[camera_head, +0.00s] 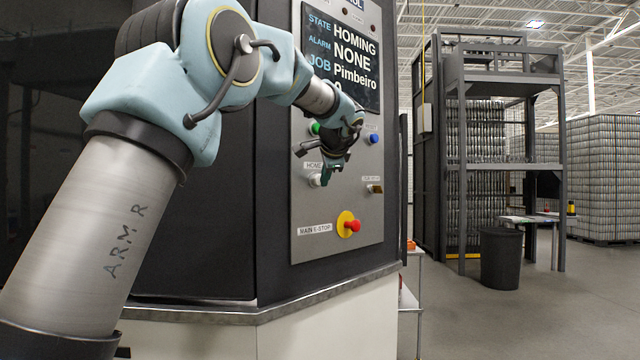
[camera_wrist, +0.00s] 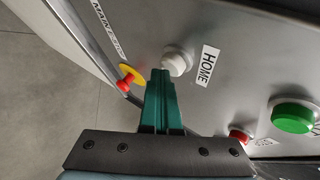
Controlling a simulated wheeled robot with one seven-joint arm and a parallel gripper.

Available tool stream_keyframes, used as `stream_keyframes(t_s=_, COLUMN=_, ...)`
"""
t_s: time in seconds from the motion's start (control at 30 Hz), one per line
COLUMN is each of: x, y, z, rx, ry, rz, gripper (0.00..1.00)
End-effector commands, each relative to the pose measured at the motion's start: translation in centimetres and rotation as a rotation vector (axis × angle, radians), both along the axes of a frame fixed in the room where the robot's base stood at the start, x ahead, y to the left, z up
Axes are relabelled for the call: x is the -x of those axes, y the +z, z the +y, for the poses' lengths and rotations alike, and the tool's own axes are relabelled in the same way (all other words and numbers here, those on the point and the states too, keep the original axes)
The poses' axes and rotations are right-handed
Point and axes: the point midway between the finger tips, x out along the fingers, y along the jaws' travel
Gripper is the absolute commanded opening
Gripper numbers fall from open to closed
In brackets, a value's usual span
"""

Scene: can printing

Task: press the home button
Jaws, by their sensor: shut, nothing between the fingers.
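The white home button (camera_wrist: 176,61) sits on the grey control panel beside its HOME label (camera_wrist: 207,66) in the wrist view. In the head view the button (camera_head: 316,180) is partly visible beside my gripper (camera_head: 330,176). My gripper (camera_wrist: 160,72) is shut and empty, with its green fingertips at the button's edge in the wrist view. I cannot tell whether they touch it. The screen (camera_head: 343,62) reads STATE HOMING, ALARM NONE.
Near the fingers are a yellow-ringed red main e-stop (camera_head: 350,225), a green button (camera_wrist: 293,116) and a red button (camera_wrist: 240,135). A blue button (camera_head: 374,139) and a key switch (camera_head: 375,189) sit at the panel's right. A metal ledge (camera_head: 270,312) juts out below.

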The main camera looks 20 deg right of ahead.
Motion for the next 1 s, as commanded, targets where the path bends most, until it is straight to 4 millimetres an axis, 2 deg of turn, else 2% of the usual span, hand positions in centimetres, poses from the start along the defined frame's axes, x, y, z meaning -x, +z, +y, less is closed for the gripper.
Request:
stream_keyframes(t_s=0.2, x=1.1, y=-0.1, z=-0.4, rx=0.001, ry=0.001, rz=0.000, gripper=0.00)
stream_keyframes(t_s=0.67, x=1.6, y=-0.1, z=-0.6, rx=0.001, ry=-0.001, rz=0.000, gripper=0.00)
stream_keyframes(t_s=1.0, x=4.5, y=-0.1, z=-1.7, rx=0.000, ry=-0.002, rz=0.000, gripper=0.00)
